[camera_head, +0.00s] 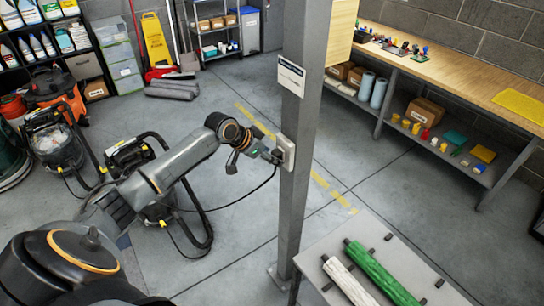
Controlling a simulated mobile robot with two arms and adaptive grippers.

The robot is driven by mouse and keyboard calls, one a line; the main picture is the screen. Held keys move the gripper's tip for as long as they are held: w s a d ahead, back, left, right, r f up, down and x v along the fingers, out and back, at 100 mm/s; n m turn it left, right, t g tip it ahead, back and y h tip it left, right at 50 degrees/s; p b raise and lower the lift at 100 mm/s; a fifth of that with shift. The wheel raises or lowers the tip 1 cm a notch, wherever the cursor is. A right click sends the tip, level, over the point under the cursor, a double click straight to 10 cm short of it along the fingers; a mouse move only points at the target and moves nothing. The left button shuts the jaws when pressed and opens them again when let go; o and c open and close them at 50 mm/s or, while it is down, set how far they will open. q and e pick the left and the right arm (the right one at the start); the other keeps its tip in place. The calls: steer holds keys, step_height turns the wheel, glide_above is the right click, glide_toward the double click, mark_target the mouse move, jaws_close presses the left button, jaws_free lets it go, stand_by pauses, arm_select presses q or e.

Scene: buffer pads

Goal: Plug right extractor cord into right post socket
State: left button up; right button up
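My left gripper (258,150) reaches in from the left to the grey post (303,110). It appears shut on a dark plug (275,157), partly hidden by the fingers. The plug is right at the pale socket (287,150) on the post's left side and seems to touch its face; I cannot tell how deep it sits. The black cord (245,195) hangs in a curve from the plug, down and left behind my arm, toward the right extractor (130,155). My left arm partly covers this extractor. My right gripper is not in view.
The left extractor (57,147) stands beside the right one. A bench (465,75) with tools and a lower shelf is at the right. A grey table (340,235) with a white roll and a green roll is at the lower right. Open floor lies behind the post.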

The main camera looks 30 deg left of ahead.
arm_select(q)
steer(key=v, duration=1)
steer(key=shift+s, duration=0.3)
